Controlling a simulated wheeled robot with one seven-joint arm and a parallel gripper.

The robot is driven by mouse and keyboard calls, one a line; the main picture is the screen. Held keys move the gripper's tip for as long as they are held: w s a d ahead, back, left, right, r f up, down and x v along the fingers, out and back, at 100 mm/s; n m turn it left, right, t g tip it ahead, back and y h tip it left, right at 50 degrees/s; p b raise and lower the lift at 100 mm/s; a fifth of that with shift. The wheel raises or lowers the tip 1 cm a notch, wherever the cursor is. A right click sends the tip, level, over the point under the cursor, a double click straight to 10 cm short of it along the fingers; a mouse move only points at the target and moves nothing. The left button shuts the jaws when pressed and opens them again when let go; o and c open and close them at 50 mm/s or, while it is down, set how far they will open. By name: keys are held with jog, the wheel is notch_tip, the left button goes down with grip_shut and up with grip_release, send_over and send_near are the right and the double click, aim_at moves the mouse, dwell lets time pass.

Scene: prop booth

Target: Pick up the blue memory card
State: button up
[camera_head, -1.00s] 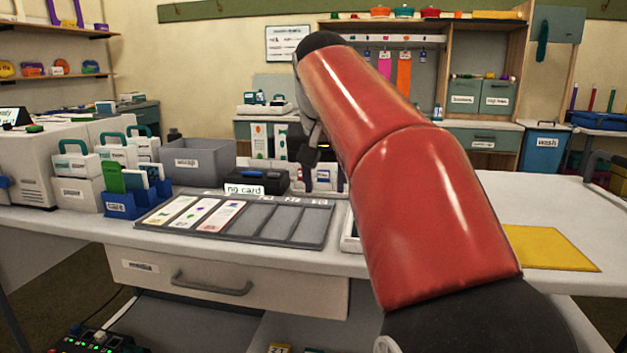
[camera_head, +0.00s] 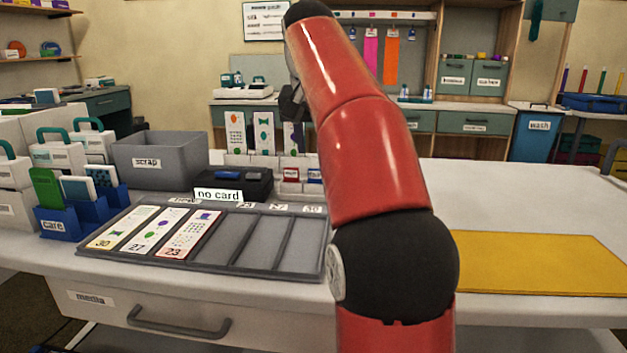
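My red arm rises through the middle of the view. My gripper (camera_head: 291,104) is a dark shape at its far end, above the back of the table. The arm partly hides it, and its finger opening does not show. A small blue-marked piece (camera_head: 314,175) stands beside a red-marked one (camera_head: 291,174) in a low white holder behind the grey tray. It may be the blue memory card, but it is too small to tell. My gripper is above this holder and apart from it.
The sectioned grey tray (camera_head: 285,267) holds several printed strips at its left. A black box (camera_head: 258,181) labelled "no card", a grey scrap bin (camera_head: 163,159) and blue card holders (camera_head: 60,222) stand around it. A yellow mat (camera_head: 540,262) lies right; the table behind it is clear.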

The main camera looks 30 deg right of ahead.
aim_at(315, 169)
jog(key=x, duration=0.2)
jog(key=b+x, duration=0.1)
jog(key=x, duration=0.3)
jog(key=shift+a+b, duration=0.25)
jog(key=shift+b, duration=0.1)
jog(key=c, duration=0.4)
